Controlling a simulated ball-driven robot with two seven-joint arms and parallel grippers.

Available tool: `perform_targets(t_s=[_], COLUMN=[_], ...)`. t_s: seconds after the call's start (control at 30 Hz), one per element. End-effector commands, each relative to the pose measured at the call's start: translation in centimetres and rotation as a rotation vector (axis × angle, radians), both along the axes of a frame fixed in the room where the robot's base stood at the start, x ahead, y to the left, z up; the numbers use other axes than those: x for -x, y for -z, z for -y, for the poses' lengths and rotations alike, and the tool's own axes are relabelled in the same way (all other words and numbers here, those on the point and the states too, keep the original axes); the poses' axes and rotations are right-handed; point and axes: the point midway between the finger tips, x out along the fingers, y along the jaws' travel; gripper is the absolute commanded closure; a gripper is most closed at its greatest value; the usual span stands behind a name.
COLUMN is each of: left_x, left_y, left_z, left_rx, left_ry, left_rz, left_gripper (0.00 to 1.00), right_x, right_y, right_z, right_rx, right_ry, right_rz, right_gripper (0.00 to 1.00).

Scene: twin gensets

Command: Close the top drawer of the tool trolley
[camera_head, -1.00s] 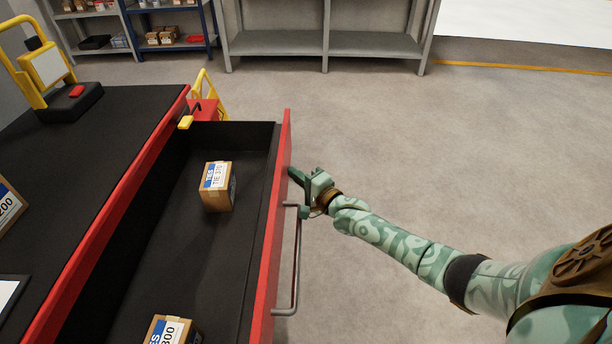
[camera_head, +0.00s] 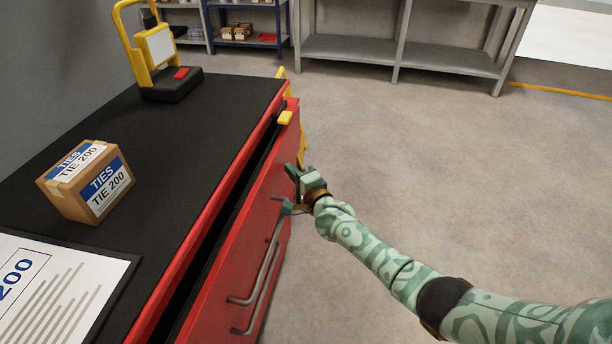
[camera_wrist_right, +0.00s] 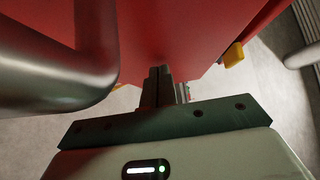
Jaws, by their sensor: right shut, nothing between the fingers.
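The red tool trolley (camera_head: 214,215) has a black top and stands at the left in the head view. Its top drawer (camera_head: 262,190) is almost shut, with a narrow dark gap between the drawer front and the trolley edge. A grey bar handle (camera_head: 268,262) is on the drawer front. My right gripper (camera_head: 293,174) is shut and empty, at the far part of the drawer front. In the right wrist view, its fingertips (camera_wrist_right: 160,72) point at the red drawer front (camera_wrist_right: 180,30) and look to be touching or very close to it. My left gripper is not in view.
On the trolley top are a cardboard box of ties (camera_head: 88,182), a printed sheet (camera_head: 60,290) and a yellow work lamp (camera_head: 160,60). A second handle shows below the first. Grey shelving (camera_head: 400,50) stands at the back. The floor at the right is clear.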

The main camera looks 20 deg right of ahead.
Motion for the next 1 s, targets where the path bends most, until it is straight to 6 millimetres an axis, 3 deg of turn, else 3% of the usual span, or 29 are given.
perform_targets(t_s=[0.3, 0.57, 1.0], left_x=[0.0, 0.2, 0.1], left_y=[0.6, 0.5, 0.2], left_z=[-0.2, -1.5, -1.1], left_rx=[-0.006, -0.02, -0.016], left_ry=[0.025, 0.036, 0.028], left_rz=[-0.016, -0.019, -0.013], left_gripper=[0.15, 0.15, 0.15], right_x=[-2.0, -2.4, -2.1], right_y=[0.1, -0.2, -0.6], right_z=[-2.7, -3.2, -3.4], right_rx=[-0.001, 0.001, -0.002], right_ry=[0.0, -0.001, -0.003], right_rz=[-0.001, 0.002, 0.008], right_gripper=[1.0, 1.0, 1.0])
